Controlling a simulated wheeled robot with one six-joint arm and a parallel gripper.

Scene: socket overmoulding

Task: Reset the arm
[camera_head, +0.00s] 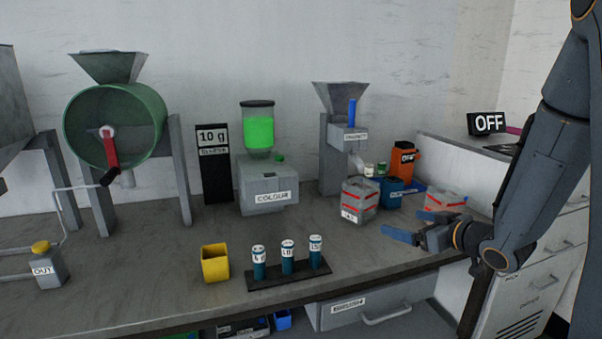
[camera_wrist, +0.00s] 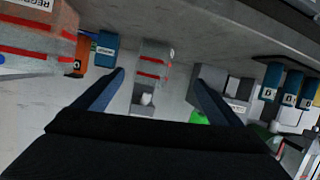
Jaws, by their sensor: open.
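My gripper (camera_head: 418,226) is at the right end of the bench in the head view, at the end of my bent arm. Its two blue fingers are spread apart with nothing between them. In the wrist view the open fingers (camera_wrist: 160,92) point out over the bench. A grey box with red bands (camera_head: 360,201) stands just left of my gripper, apart from it; it also shows in the wrist view (camera_wrist: 152,65). A second red-banded box (camera_head: 446,200) stands behind my gripper, partly hidden by it.
The COLOUR machine (camera_head: 267,186) stands at the back. Bench space in front of the boxes is clear.

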